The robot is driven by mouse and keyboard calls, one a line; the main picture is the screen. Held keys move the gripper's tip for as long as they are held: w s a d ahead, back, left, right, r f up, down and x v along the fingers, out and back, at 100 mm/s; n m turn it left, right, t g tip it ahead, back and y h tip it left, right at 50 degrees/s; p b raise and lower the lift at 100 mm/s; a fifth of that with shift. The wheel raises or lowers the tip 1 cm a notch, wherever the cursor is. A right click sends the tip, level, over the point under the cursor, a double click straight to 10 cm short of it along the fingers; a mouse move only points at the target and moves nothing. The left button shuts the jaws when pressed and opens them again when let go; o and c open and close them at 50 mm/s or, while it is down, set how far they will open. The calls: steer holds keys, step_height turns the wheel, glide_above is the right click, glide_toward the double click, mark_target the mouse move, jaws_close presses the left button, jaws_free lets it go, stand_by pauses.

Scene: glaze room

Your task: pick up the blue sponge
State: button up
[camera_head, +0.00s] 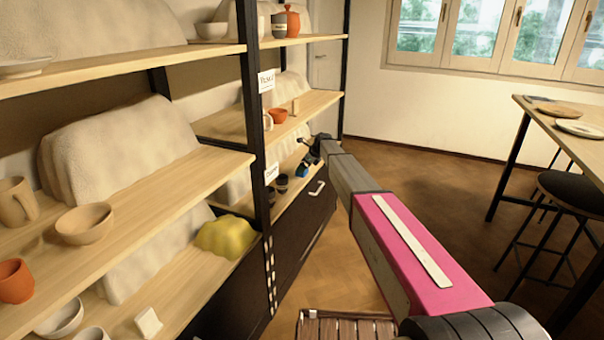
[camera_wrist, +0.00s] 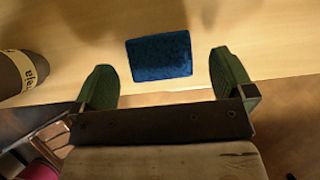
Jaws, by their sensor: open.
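The blue sponge (camera_wrist: 159,55) is a dark blue, roughly rectangular block lying on a pale wooden shelf board. In the wrist view it is at top centre, ahead of and between the two green fingers of my gripper (camera_wrist: 162,66). The fingers are spread apart with a gap on each side of the sponge, and they do not touch it. In the head view my gripper (camera_head: 312,150) is at the far end of my arm, by the lower shelf of the far rack. A small blue patch below it there seems to be the sponge, mostly hidden.
A dark cylinder with a lettered label (camera_wrist: 28,70) stands left of my gripper in the wrist view. Dark cups (camera_head: 282,184) stand on the same shelf. A black rack post (camera_head: 257,120) and the shelf above (camera_head: 310,105) are close by. Open floor (camera_head: 420,190) lies to the right.

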steer(key=x, duration=0.3)
steer(key=shift+f, duration=0.15)
steer(key=c, duration=0.9)
steer(key=shift+r, duration=0.7)
step_height(320, 180, up, 2)
steer(key=shift+r, duration=0.2)
steer(key=s+d, duration=0.2)
steer(key=d, duration=0.3)
steer(key=s+d, duration=0.2)
steer(key=d, duration=0.4)
steer(key=s+d, duration=0.2)
steer(key=d, duration=0.4)
steer(key=shift+s+f, duration=0.1)
steer(key=shift+f, duration=0.05)
steer(key=shift+o, duration=0.3)
